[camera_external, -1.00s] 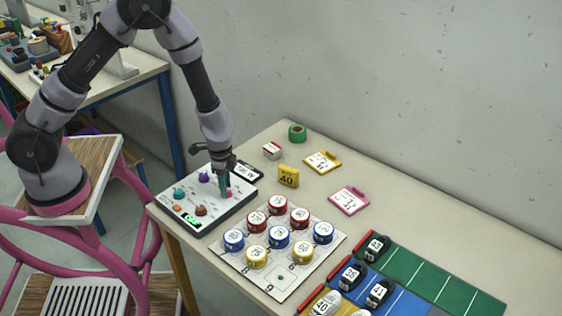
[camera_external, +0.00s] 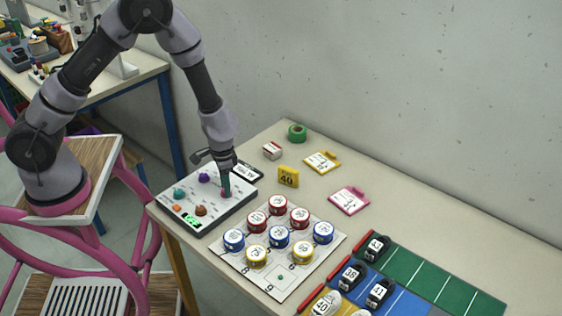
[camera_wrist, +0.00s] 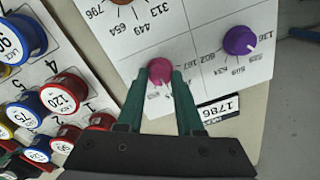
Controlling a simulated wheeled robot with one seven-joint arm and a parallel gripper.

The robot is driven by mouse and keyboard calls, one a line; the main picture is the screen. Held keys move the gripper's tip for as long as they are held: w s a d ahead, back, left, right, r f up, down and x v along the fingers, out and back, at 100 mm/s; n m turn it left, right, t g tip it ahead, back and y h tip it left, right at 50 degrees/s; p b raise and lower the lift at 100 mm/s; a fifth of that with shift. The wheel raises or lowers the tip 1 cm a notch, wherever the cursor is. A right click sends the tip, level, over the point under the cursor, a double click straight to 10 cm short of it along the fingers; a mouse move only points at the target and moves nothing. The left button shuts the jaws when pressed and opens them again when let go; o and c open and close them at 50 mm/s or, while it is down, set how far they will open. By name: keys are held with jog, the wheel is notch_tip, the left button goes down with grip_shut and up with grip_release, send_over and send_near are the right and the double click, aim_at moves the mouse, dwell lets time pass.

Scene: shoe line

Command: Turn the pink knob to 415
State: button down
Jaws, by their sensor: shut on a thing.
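The pink knob (camera_wrist: 159,71) sits on the white face of the control panel (camera_wrist: 205,30). In the wrist view my gripper (camera_wrist: 160,82) has its two green fingers on either side of the knob, shut on it. The knob's printed numbers are largely hidden by the fingers. In the external view my gripper (camera_external: 226,192) points down at the right part of the panel (camera_external: 182,219), and little of the pink knob shows there.
The panel also has a purple knob (camera_external: 204,177), a teal knob (camera_external: 180,193), a brown knob (camera_external: 201,210) and an orange piece (camera_external: 177,208). A board of numbered round tins (camera_external: 280,284) lies close to the right. A yellow block (camera_external: 288,177) stands behind.

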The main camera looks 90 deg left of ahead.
dwell(0.4)
jog(key=c, duration=0.6)
grip_release()
jog(key=shift+o, duration=0.2)
jog(key=shift+r, duration=0.1)
notch_tip(320, 180, up, 11)
jog(key=shift+d+f, duration=0.2)
jog(key=shift+d, duration=0.05)
jog(key=shift+w+r, duration=0.1)
